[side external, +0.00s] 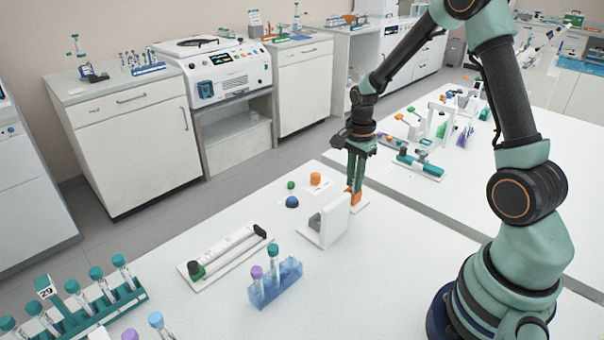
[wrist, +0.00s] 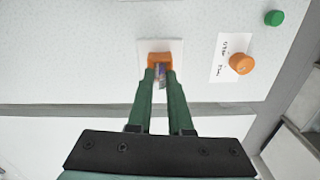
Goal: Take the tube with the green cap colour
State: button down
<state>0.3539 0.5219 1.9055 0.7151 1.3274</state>
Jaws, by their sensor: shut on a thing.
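A pale tube (side external: 232,248) lies in a white tray (side external: 212,277) on the near table, with a dark green cap (side external: 196,270) at its left end and a black piece at its right end. A small loose green cap (side external: 291,185) stands farther back; it also shows in the wrist view (wrist: 274,18). The piece's shape is mostly hidden.
A white bracket (side external: 335,222) stands just left of my gripper. A blue rack (side external: 283,283) holds purple- and teal-capped tubes. A teal rack (side external: 90,318) is front left. The front middle table is clear.

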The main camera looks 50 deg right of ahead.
notch_tip(320, 180, up, 20)
dwell(0.6)
